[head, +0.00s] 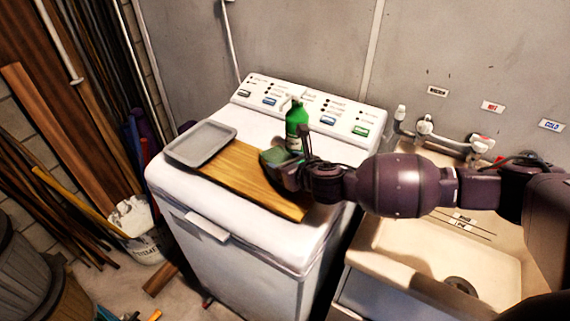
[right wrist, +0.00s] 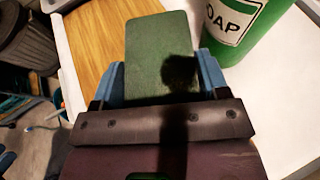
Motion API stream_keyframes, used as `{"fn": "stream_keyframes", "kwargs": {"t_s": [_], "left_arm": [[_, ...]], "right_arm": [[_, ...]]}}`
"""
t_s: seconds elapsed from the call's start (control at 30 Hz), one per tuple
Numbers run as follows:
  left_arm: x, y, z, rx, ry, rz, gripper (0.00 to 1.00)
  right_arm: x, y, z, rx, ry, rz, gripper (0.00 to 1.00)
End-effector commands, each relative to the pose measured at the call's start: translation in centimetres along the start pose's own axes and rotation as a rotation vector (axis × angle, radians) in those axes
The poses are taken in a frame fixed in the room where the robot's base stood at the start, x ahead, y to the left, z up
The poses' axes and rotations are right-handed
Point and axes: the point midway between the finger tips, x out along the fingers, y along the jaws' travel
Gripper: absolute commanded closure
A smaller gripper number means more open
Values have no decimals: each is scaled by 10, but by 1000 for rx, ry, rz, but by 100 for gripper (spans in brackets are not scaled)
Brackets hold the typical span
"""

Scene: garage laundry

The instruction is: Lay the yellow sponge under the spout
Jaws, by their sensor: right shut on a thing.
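My right gripper (head: 280,168) is over the wooden board on the white washing machine. It is shut on a green, flat, sponge-like block (right wrist: 162,58), which also shows in the head view (head: 274,155). The block sits between the blue fingers (right wrist: 160,80); I cannot tell if it touches the board. I see no yellow sponge in either view. A wall tap (head: 425,126) is above the sink at the right; its spout is partly hidden by my right arm. My left gripper is not in view.
A green soap bottle (head: 296,122) stands close beside the gripper, also in the wrist view (right wrist: 238,25). A grey tray (head: 201,144) lies at the left end of the wooden board (head: 245,182). The beige sink (head: 400,240) is right of the washing machine (head: 240,231).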

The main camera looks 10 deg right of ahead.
Motion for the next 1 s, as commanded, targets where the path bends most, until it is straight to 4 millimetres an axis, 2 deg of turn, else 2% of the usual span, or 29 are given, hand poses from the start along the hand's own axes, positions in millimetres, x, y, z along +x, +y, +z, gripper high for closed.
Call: {"fn": "stream_keyframes", "kwargs": {"t_s": [0.7, 0.73, 0.9, 1.0], "left_arm": [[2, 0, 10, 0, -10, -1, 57], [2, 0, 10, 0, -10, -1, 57], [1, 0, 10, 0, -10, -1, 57], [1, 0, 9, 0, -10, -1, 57]], "right_arm": [[5, 0, -12, 1, 1, 0, 54], [5, 0, -12, 1, 1, 0, 31], [4, 0, -11, 1, 1, 0, 5], [4, 0, -11, 0, 1, 0, 2]]}}
